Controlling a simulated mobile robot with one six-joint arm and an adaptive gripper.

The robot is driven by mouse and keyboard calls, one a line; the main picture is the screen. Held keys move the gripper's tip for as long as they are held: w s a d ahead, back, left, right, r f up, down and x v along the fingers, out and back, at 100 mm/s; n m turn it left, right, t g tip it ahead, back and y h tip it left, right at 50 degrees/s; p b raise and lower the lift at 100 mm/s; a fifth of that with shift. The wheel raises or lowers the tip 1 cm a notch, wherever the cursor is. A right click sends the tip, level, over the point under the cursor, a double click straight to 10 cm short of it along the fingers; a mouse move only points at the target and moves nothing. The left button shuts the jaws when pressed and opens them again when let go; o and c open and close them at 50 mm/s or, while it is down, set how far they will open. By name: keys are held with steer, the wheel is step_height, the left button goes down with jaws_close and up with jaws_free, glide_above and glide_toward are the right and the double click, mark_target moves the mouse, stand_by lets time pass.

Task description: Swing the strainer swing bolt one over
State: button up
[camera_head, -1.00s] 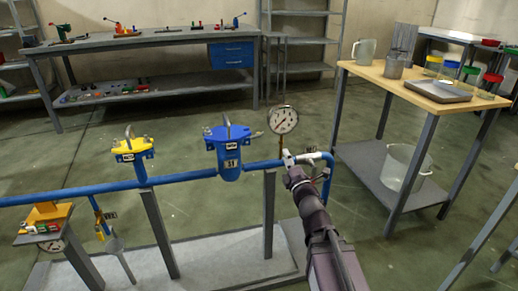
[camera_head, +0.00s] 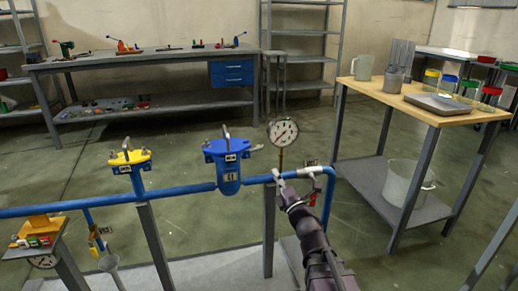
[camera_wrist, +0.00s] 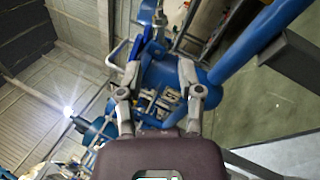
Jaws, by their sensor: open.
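A blue housing (camera_head: 229,166) with a lid, a top handle and a number tag stands on the blue pipe in the middle of the head view. I cannot tell for sure which is the strainer, and single swing bolts are too small to make out there. My gripper (camera_head: 292,174) is to the right of the blue housing, just below the gauge in the picture, apart from the housing. In the wrist view my gripper (camera_wrist: 160,66) is open, with blue parts and small metal fittings (camera_wrist: 160,100) beyond and between its fingers.
A round gauge (camera_head: 283,131) rises from the pipe (camera_head: 110,200) close to my gripper. A wooden-topped table (camera_head: 385,95) with jars and a balance stands at the right. A workbench (camera_head: 150,62) with tools is behind. Floor between them is open.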

mark_target(259, 147)
steer(key=p+x, duration=0.4)
steer(key=x, duration=0.9)
steer(key=shift+w, duration=0.1)
jaws_close()
